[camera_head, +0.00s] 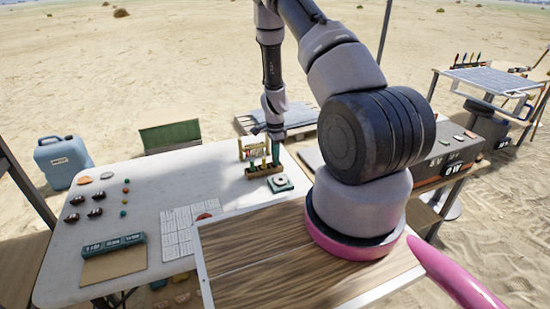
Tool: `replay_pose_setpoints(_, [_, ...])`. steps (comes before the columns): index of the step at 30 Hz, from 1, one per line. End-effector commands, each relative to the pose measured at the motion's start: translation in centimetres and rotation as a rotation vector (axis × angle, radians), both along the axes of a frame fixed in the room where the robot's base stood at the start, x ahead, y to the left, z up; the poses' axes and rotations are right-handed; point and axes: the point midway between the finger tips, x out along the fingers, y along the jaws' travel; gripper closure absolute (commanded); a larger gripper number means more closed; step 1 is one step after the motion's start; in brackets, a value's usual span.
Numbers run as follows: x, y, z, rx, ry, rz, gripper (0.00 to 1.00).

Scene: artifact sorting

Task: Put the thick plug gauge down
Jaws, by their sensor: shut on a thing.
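My gripper (275,133) points down over the far right part of the white table. It is shut on what looks like the thick plug gauge (276,153), a narrow teal piece below the fingers. A low wooden rack (258,174) with several small coloured-handled gauges stands right under it. The held piece's lower end is at the rack's right part; I cannot tell whether it is in a hole, touching or just above. The fingertips are small and partly merged with the piece.
A green-and-white square device (280,183) sits close to the rack's right front. A small yellow-green stand (252,147) is behind the rack. White grid sheets (178,232), dark pieces and a green label box (113,245) lie left. The table's middle is fairly clear.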

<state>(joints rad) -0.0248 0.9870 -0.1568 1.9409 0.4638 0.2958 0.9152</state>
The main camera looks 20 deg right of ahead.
Motion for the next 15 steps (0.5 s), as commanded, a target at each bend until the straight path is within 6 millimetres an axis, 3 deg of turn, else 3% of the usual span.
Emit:
replay_pose_setpoints(10, [0.05,0.00,-0.37,0.000,-0.001,0.001,1.00])
replay_pose_setpoints(11, [0.06,0.00,-0.36,-0.001,-0.002,0.001,0.72])
replay_pose_setpoints(12, [0.06,0.00,-0.33,-0.001,-0.002,0.001,0.57])
replay_pose_setpoints(13, [0.06,0.00,-0.33,-0.001,-0.002,0.001,0.50])
replay_pose_setpoints(15, [0.06,0.01,-0.32,-0.001,-0.002,0.001,0.50])
